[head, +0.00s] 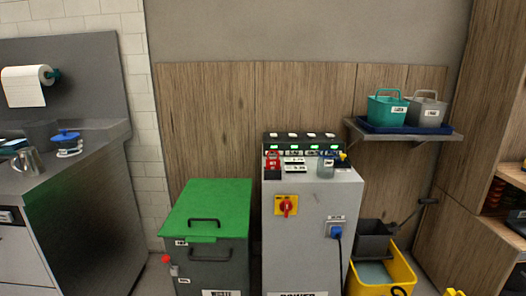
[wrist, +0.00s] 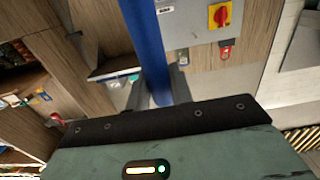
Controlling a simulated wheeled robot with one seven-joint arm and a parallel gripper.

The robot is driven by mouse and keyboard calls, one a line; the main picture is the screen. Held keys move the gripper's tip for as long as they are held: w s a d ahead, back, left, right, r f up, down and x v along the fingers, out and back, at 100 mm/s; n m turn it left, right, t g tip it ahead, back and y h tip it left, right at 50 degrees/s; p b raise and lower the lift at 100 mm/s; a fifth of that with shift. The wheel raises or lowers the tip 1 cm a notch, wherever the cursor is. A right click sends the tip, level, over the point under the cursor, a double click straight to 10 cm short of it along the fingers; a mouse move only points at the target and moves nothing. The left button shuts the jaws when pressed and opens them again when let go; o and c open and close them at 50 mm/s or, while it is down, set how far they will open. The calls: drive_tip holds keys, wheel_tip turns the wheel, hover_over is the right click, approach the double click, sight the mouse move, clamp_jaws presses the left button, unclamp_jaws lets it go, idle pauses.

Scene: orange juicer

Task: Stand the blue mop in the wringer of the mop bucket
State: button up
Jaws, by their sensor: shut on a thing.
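The yellow mop bucket (head: 403,268) stands on the floor at the lower right of the head view, partly cut off by the bottom edge. Its dark grey wringer (head: 374,243) sits at its back left, with a lever reaching up to the right. In the wrist view my gripper (wrist: 158,88) is shut around the blue mop handle (wrist: 143,35). The handle runs up out of that view between the fingers. The mop's head is hidden. Neither my gripper nor the mop shows in the head view.
A grey machine cabinet (head: 309,225) stands just left of the bucket, with a green-lidded bin (head: 208,210) beside it. A wall shelf (head: 440,139) with a teal bucket (head: 387,108) and a grey bucket (head: 428,110) hangs above. Wooden shelving (head: 450,200) stands at the right.

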wheel_tip(320, 180, up, 8)
drive_tip(key=s+p, duration=0.1)
drive_tip(key=p, duration=0.5)
drive_tip(key=shift+s+a, duration=0.15)
drive_tip(key=shift+s, duration=0.2)
drive_tip(key=shift+w+a, duration=0.1)
